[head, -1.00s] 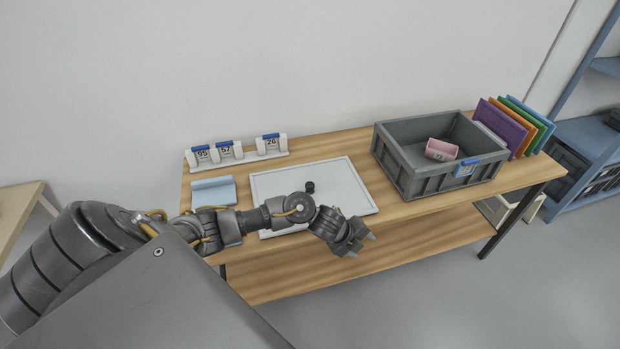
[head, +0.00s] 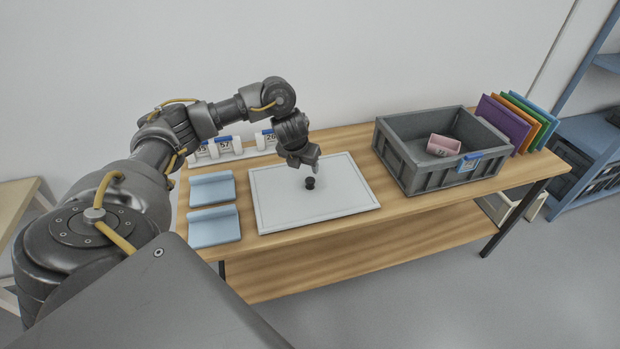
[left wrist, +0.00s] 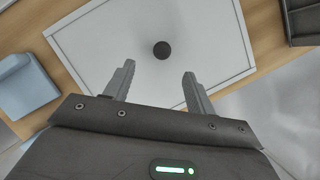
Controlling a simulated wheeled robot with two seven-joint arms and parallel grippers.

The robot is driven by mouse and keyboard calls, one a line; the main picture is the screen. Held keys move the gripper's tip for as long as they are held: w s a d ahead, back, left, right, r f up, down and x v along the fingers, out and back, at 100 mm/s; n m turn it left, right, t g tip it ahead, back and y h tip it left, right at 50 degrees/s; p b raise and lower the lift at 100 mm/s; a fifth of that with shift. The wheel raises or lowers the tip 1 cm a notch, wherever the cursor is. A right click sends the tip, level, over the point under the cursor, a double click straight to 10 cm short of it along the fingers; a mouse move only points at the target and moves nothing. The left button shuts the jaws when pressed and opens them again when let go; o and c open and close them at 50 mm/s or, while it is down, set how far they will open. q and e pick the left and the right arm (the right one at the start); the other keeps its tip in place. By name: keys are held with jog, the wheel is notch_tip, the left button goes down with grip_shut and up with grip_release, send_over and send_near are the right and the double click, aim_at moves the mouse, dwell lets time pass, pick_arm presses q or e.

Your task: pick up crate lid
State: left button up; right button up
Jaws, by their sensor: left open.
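A grey open crate (head: 405,174) stands on the right of the wooden table, with a pink sherd (head: 443,146) inside and a blue-edged label on its front. No lid lies on it. Several thin coloured panels lean upright beside it, the purple one (head: 503,124) nearest; I cannot tell whether any is the crate lid. My left gripper (head: 304,160) points down above the white tray board, well left of the crate. In the left wrist view its two fingers (left wrist: 158,72) are apart with nothing between them. My right gripper is not in view.
A small black knob-like object (head: 310,183) is on the white board (head: 340,198), just below my left gripper. Two light-blue blocks (head: 213,228) lie left of the board. A numbered white rack (head: 238,155) stands behind, partly hidden by my arm. A blue shelf (head: 590,145) is at far right.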

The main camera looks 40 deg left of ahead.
aim_at(309, 180)
pick_arm(q)
jog(key=b+x, duration=0.1)
jog(key=x, duration=0.2)
jog(key=shift+f, duration=0.1)
jog(key=shift+w+f, duration=0.1)
jog(key=shift+f, duration=0.1)
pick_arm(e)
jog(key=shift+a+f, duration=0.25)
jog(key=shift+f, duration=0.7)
pick_arm(q)
jog(key=x, duration=0.1)
jog(key=b+x, duration=0.2)
jog(key=shift+d+f, duration=0.3)
jog(key=shift+f, duration=0.15)
jog(key=shift+x, duration=0.75)
jog(key=shift+a+r, duration=0.1)
jog(key=c, duration=1.2)
grip_shut()
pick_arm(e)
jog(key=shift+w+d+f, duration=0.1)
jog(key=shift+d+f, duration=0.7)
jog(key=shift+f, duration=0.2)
